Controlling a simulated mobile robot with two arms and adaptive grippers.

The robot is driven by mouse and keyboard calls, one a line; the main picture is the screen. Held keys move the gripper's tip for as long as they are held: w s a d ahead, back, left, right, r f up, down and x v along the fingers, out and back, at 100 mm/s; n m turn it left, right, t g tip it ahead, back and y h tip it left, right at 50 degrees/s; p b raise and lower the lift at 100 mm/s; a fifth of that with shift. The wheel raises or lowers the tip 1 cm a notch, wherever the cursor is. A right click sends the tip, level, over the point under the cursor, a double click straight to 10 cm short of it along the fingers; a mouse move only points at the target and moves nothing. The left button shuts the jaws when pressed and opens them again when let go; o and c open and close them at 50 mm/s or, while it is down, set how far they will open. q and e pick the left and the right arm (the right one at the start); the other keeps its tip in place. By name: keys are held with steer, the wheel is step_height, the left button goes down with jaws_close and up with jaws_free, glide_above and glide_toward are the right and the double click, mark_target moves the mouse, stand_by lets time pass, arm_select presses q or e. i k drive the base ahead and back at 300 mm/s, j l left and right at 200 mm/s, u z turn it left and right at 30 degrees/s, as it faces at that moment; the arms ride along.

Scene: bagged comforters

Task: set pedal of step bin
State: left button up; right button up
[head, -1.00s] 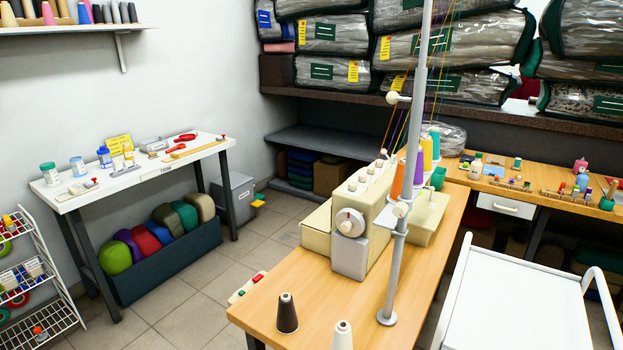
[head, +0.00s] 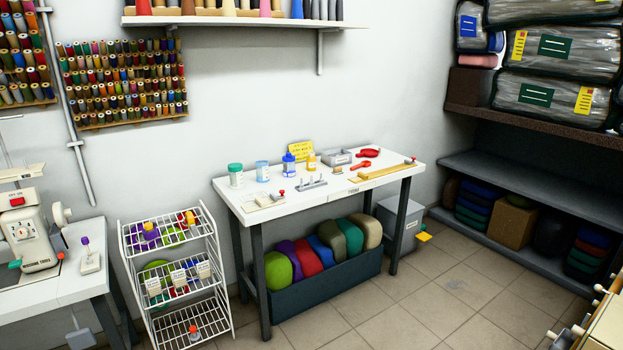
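The step bin (head: 401,224) is a grey box with a lid, standing on the floor against the wall, just right of the white table. Its lid looks shut. A small yellow pedal (head: 424,236) sticks out low at its right front side. The table's leg and the fabric trough cover part of the bin's left side. Neither of my grippers is in the head view.
The white table (head: 320,189) holds jars, tools and a yellow sign. A dark trough (head: 325,287) of rolled fabrics sits under it. A wire rack (head: 177,275) stands left. Dark shelves (head: 520,190) are at right. The tiled floor (head: 440,300) before the bin is clear.

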mark_target(422, 236)
steer(key=i+j+u, duration=0.15)
steer(key=i, duration=0.3)
steer(key=i+j+u, duration=0.15)
steer(key=i, duration=0.3)
steer(key=j, duration=0.05)
